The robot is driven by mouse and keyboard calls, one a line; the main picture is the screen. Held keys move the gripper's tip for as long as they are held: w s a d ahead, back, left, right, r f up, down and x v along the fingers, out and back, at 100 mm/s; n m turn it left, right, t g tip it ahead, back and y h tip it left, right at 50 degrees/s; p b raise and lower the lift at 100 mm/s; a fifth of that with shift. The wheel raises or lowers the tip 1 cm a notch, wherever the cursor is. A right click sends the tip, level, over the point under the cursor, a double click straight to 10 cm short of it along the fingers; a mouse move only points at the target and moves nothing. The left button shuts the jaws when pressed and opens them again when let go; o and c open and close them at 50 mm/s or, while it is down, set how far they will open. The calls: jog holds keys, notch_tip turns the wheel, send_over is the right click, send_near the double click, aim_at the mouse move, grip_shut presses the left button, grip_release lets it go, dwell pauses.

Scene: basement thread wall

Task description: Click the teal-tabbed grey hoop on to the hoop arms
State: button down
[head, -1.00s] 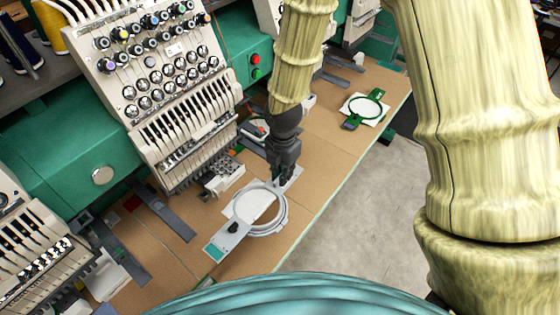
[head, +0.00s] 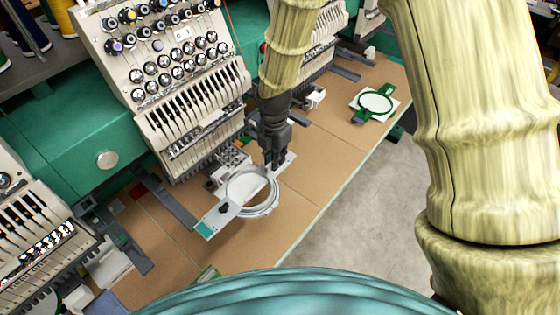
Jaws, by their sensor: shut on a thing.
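The grey hoop (head: 270,206) is a round ring with a flat bracket at each side. Its teal tab (head: 205,229) is at the lower left end. My gripper (head: 273,166) is shut on the hoop at its upper right side, by the bracket opposite the tab. The hoop is in front of the middle embroidery machine's needle head (head: 205,125), close to the white mechanism (head: 232,157) under it. A dark grey arm (head: 166,200) reaches out left of the hoop, apart from the tab. I cannot tell the hoop's height, and my gripper hides part of the bracket.
A green hoop on a white backing (head: 375,103) lies at the right end of the brown table (head: 318,170). Another machine (head: 35,225) stands at the lower left. The table front right of the grey hoop is clear.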

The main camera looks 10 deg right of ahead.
jog(key=w+a+b, duration=0.1)
jog(key=w+a, duration=0.2)
jog(key=w, duration=0.2)
jog(key=shift+a+f, duration=0.35)
jog(key=shift+f, duration=0.05)
jog(key=shift+d+f, duration=0.1)
jog(key=shift+f, duration=0.05)
dwell(0.7)
jog(key=c, duration=1.4)
grip_release()
notch_tip(320, 180, up, 12)
